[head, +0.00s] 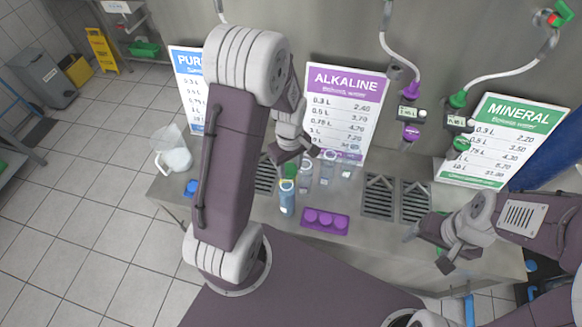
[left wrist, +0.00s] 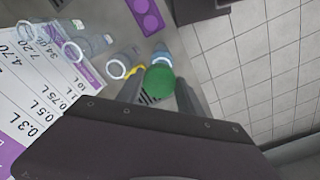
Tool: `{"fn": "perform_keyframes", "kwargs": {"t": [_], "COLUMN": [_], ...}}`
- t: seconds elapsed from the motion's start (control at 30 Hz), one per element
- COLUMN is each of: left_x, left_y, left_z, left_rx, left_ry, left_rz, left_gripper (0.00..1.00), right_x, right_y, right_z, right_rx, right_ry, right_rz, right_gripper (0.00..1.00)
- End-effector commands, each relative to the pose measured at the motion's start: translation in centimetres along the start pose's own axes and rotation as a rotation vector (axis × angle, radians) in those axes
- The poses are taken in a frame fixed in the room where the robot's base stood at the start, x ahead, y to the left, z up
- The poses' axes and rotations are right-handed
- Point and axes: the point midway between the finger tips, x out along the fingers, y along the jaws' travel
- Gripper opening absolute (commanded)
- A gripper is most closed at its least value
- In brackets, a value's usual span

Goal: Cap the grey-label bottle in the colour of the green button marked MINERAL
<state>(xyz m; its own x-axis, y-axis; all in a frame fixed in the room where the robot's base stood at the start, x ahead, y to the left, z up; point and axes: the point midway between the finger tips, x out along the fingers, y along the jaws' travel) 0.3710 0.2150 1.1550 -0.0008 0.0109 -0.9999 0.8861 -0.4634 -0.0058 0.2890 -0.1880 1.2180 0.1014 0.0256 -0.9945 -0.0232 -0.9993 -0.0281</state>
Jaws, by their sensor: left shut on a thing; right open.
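My left gripper (head: 288,164) is shut on a green cap (head: 290,171). The cap also shows between its fingers in the left wrist view (left wrist: 158,82). The gripper is over a cluster of bottles on the steel counter. A blue-tinted bottle (head: 287,202) stands just below the cap; whether they touch is unclear. Clear bottles (head: 305,181) and (head: 327,167) stand to its right. I cannot tell which label is grey. The MINERAL sign (head: 516,126) is at right, beside a green-fitted dispenser (head: 460,122). My right gripper (head: 425,250) is open and empty over the counter's right part.
A purple tray (head: 325,228) lies in front of the bottles. A blue cap (head: 191,187) and a clear jug (head: 173,155) are at left. Drain grates (head: 378,203) lie to the right. The ALKALINE sign (head: 343,107) stands behind the bottles.

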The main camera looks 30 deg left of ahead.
Motion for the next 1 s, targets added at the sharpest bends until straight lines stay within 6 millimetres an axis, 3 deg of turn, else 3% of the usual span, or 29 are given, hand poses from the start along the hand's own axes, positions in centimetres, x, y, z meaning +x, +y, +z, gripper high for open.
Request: {"fn": "perform_keyframes", "kwargs": {"t": [0.5,1.0], "left_x": [5.0,5.1], "left_y": [0.0,0.0], "left_z": [0.1,0.0], "left_rx": [0.001,0.001], "left_ry": [-0.001,0.0], "left_rz": [-0.001,0.0], "left_gripper": [0.07,0.07], "right_x": [4.4,4.4], "right_y": [0.1,0.1], "right_z": [0.5,0.5], "right_rx": [0.0,0.0], "right_ry": [0.0,0.0], "right_rz": [0.0,0.0], "right_gripper": [0.76,0.76]}}
